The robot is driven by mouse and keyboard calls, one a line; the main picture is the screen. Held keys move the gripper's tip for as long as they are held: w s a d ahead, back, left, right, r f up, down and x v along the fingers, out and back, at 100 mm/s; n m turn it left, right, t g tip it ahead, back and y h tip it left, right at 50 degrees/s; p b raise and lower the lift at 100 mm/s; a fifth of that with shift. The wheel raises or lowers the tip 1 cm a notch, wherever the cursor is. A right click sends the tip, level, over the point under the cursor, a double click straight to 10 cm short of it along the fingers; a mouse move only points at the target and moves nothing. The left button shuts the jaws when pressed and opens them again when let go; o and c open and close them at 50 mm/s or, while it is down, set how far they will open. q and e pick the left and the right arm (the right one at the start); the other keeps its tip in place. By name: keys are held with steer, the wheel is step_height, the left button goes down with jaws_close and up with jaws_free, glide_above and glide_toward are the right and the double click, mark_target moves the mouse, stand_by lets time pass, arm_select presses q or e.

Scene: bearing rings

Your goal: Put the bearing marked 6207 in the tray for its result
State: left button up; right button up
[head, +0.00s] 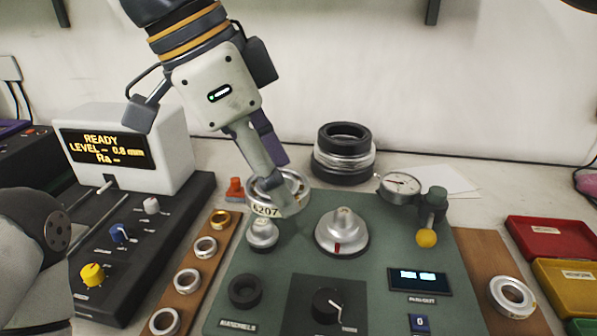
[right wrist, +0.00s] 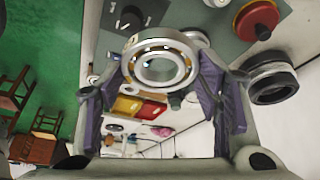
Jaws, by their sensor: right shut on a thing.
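The bearing marked 6207 (head: 290,207) is a silver ring with a pale number label on its near side. My right gripper (head: 270,172) is shut on it above the back left of the green panel; the ring looks slightly tilted. In the right wrist view the bearing (right wrist: 160,88) sits between the two purple-padded fingers, its balls showing. At the right stand a red tray (head: 545,240), a yellow tray (head: 570,290) and a partly cut-off green tray (head: 582,327); their labels are too small to read. My left gripper is out of view.
Another bearing (head: 512,297) lies on a wooden board before the trays. Dark stacked rings (head: 343,152) stand behind. A wooden strip at left holds several rings.

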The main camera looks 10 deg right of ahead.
steer(key=shift+r+p, duration=0.35)
steer(key=shift+r, duration=2.05)
steer(key=shift+f, duration=0.15)
